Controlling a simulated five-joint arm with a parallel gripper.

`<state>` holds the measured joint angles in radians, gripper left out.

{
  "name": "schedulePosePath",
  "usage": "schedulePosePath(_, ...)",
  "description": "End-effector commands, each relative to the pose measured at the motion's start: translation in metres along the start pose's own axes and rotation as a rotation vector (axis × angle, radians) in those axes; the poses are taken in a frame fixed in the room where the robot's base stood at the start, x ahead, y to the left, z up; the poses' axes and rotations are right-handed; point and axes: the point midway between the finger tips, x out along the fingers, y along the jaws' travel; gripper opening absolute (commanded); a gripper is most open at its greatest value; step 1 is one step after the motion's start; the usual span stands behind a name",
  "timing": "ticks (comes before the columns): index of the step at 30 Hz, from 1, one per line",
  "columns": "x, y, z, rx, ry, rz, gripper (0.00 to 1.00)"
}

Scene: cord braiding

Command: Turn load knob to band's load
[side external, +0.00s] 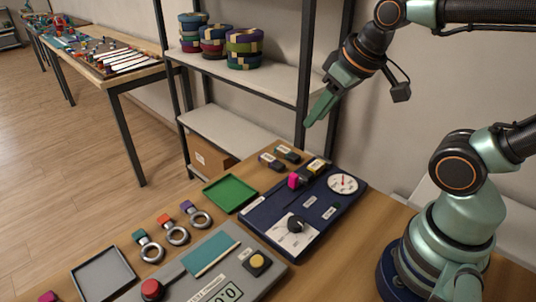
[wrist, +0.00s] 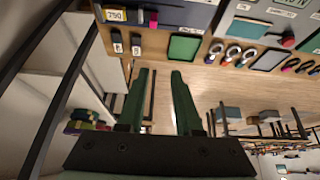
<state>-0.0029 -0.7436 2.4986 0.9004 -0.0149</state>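The load knob (side external: 296,224) is a black round knob on a white scale plate (side external: 284,234), at the near end of the dark blue panel (side external: 318,212). Its scale marks are too small to read. A block with a yellow label (side external: 318,165) stands at the panel's far end; in the wrist view this label (wrist: 115,15) reads 750. A pink piece (side external: 294,181) is beside it. My gripper (side external: 312,120) is raised above and behind the panel's far end, away from the knob. In the wrist view my gripper (wrist: 160,75) is open and empty. The knob is outside that view.
A white dial gauge (side external: 342,184) is on the panel. Two dark labelled blocks (side external: 270,161), a green tray (side external: 230,194), several rings (side external: 201,218) and a grey unit with a red button (side external: 151,289) are nearby. A shelf rack (side external: 240,86) stands behind.

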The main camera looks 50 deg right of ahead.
Motion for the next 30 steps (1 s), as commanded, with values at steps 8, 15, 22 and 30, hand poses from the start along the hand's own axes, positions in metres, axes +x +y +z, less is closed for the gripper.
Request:
schedulePosePath(8,0.034,-0.03,0.018,-0.506,-0.185,-0.082,0.77)
schedulePosePath(15,0.068,-0.06,0.046,-1.077,-0.35,-0.242,0.77)
schedulePosePath(22,0.08,-0.07,0.061,-1.317,-0.405,-0.333,0.77)
schedulePosePath(30,0.105,-0.071,0.075,-1.331,-0.411,-0.34,0.77)
